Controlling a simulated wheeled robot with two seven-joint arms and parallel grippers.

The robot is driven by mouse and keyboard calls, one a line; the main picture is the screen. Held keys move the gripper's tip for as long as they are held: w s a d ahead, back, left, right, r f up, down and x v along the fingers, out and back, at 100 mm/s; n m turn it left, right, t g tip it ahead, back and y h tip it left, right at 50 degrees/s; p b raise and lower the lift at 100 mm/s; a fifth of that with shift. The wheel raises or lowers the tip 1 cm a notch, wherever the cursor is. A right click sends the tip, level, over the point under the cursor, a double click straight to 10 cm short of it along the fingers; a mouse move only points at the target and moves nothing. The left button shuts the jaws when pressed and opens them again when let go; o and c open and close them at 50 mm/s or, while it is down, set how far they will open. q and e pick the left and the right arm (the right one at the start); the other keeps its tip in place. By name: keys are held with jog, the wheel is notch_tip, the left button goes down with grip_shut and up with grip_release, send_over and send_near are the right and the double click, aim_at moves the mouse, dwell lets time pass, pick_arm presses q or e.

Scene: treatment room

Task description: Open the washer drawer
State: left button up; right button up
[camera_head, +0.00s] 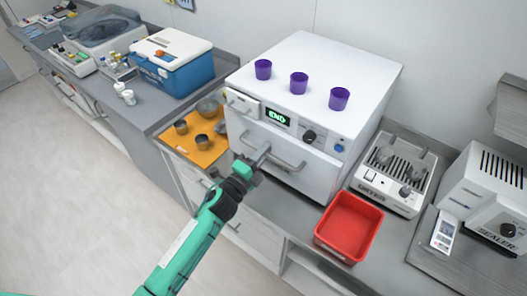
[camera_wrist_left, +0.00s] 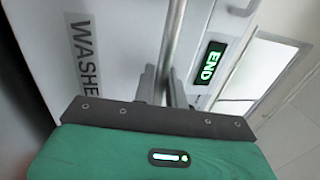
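The white washer (camera_head: 318,75) stands on the counter with its green END display (camera_head: 277,117) lit. Its front (camera_head: 315,175) looks flush with the body and carries a long metal bar handle (camera_head: 290,164). My left gripper (camera_head: 262,155) is at the left part of this handle. In the left wrist view the handle (camera_wrist_left: 172,40) runs between the two fingers of my left gripper (camera_wrist_left: 164,88), which sit close against it on both sides. The WASHER label (camera_wrist_left: 84,55) and the END display (camera_wrist_left: 207,62) show beyond. My right gripper is out of view.
Several purple cups (camera_head: 299,83) stand on the washer. A red bin (camera_head: 349,226) is right of it. An orange mat (camera_head: 201,150) with metal cups lies left, near a blue cooler (camera_head: 172,70). A grey device (camera_head: 396,172) and a sealer (camera_head: 490,195) stand right. The floor in front is clear.

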pick_arm(q)
grip_shut()
jog(key=shift+s, duration=0.1)
